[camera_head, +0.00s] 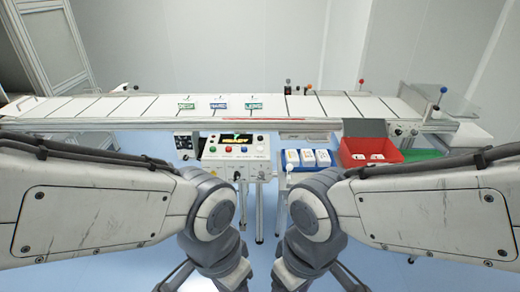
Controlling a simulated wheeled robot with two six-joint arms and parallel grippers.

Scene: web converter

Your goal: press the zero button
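A white control box (237,172) stands on a post in the middle, in front of the conveyor. Its sloped top panel (236,147) has a small dark display (236,139) with lit marks. Below the display is a row of small buttons: a green one (213,149), a red one (228,149) and paler ones to the right. Their labels are too small to read, so I cannot tell which is the zero button. Both my arms come in from the sides and bend down at the bottom middle, short of the box. Neither gripper's fingertips show.
A long white segmented conveyor (330,107) runs across behind the box, with several labelled green and blue cards on it. A blue tray (307,167) with white packs and a red bin (395,155) stand right of the box. A green surface (423,154) lies farther right.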

